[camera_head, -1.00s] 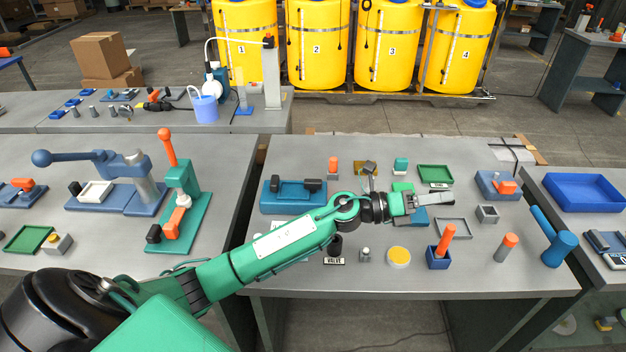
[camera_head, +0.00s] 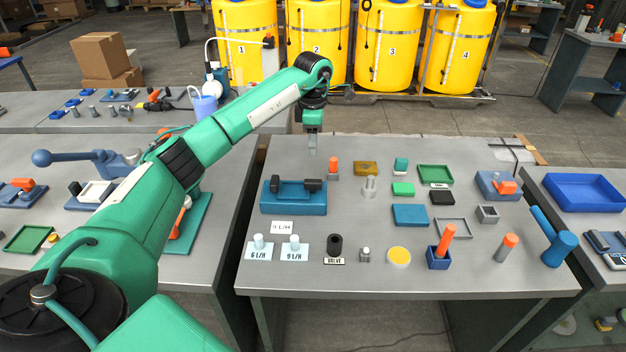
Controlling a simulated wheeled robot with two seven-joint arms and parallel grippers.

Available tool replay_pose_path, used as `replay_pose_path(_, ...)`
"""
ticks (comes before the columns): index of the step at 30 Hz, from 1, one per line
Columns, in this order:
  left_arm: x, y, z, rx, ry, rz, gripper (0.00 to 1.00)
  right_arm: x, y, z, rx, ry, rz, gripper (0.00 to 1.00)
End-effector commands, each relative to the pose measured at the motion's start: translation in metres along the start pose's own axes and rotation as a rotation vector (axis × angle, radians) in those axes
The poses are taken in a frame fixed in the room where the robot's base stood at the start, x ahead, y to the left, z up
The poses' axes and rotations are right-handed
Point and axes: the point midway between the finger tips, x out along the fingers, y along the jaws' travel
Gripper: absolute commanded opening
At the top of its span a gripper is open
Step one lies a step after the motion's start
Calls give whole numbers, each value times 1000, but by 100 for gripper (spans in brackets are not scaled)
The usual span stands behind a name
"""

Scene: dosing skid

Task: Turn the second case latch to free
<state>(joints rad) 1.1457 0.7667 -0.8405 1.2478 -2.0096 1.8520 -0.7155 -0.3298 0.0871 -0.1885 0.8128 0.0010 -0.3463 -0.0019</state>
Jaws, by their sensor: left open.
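A blue case (camera_head: 293,206) lies at the left of the middle table. Two dark latches sit on its top, a left latch (camera_head: 272,187) and a right latch (camera_head: 313,186). I cannot tell from their shape how each is turned, or which counts as the second. My left gripper (camera_head: 312,152) points down, open and empty, in the picture just above the right latch near the table's back edge. It is apart from the case. My right gripper is not in view.
An orange-topped peg (camera_head: 333,168) stands close to the case's right end. A grey post (camera_head: 370,187), a brass block (camera_head: 366,168) and a blue plate (camera_head: 410,215) lie further right. Labelled pegs (camera_head: 294,244) and a black valve piece (camera_head: 335,244) stand in front.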

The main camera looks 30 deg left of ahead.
Motion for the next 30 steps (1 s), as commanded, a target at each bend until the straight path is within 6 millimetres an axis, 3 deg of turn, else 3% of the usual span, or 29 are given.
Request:
replay_pose_path(5, 19, -1, -2, 0, 7, -6, 44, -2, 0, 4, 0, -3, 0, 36)
replay_pose_path(18, 108, -2, 0, 0, 3, -7, 44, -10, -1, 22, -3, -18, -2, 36)
replay_pose_path(24, 131, -1, 0, 0, 1, -4, 44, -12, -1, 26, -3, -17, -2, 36)
replay_pose_path(30, 137, -1, 0, 1, 1, -3, 44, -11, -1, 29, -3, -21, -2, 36)
